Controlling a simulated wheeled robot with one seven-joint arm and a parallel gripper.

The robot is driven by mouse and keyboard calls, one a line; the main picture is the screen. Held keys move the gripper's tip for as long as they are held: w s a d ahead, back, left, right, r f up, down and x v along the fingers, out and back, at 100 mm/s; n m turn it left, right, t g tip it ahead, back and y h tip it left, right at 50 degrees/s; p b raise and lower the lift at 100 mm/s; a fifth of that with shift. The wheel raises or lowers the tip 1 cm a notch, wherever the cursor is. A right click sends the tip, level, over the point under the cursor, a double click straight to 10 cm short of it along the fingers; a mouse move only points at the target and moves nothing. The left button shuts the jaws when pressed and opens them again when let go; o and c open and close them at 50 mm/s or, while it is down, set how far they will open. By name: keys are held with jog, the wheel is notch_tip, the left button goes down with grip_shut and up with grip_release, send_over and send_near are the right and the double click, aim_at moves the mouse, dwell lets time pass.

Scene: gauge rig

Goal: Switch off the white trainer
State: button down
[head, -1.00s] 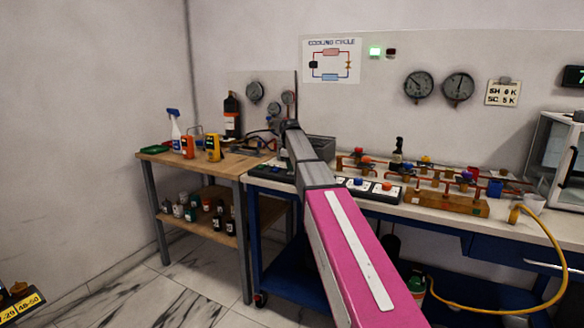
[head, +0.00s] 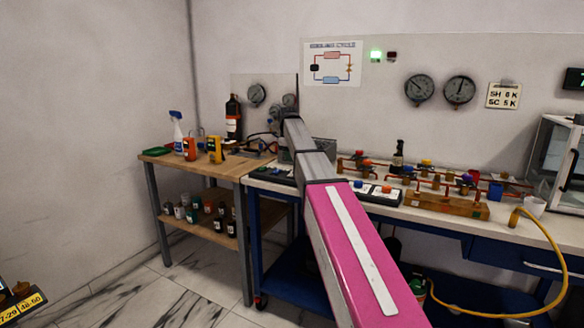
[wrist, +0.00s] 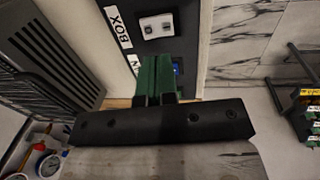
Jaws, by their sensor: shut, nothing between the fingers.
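The white trainer (head: 440,125) is a bench with a pale upright panel. A green lamp (head: 376,55) on the panel is lit, and a dark red lamp (head: 391,56) beside it looks unlit. Low dark control boxes with coloured buttons line the bench front; one box (head: 377,193) shows a blue and a red button. My gripper (wrist: 156,68) has green fingers, shut and empty, over a dark panel in the wrist view. The head view hides my fingertips behind my arm.
A wooden table (head: 160,158) with a spray bottle and orange meters stands left of the trainer. Pipes and valves on a wooden block (head: 445,204) fill the bench middle. A yellow hose (head: 562,255) hangs at the right. Open floor lies at front left.

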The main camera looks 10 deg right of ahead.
aim_at(292, 174)
notch_tip(292, 174, up, 8)
jog(key=shift+s+a, duration=0.3)
jog(key=shift+s, duration=0.05)
jog(key=shift+f, duration=0.1)
jog(key=shift+w+d, duration=0.4)
jog(key=shift+d, duration=0.25)
jog(key=f, duration=0.4)
jog(key=w+f, duration=0.1)
jog(key=f, duration=0.4)
jog(key=d+f, duration=0.1)
jog(key=f, duration=0.3)
jog(key=shift+w+f, duration=0.2)
jog(key=shift+f, duration=0.2)
jog(key=shift+f, duration=0.2)
jog(key=shift+s, duration=0.1)
jog(key=shift+s+a+r, duration=0.15)
jog(key=shift+s+a, duration=0.25)
jog(key=shift+s, duration=0.1)
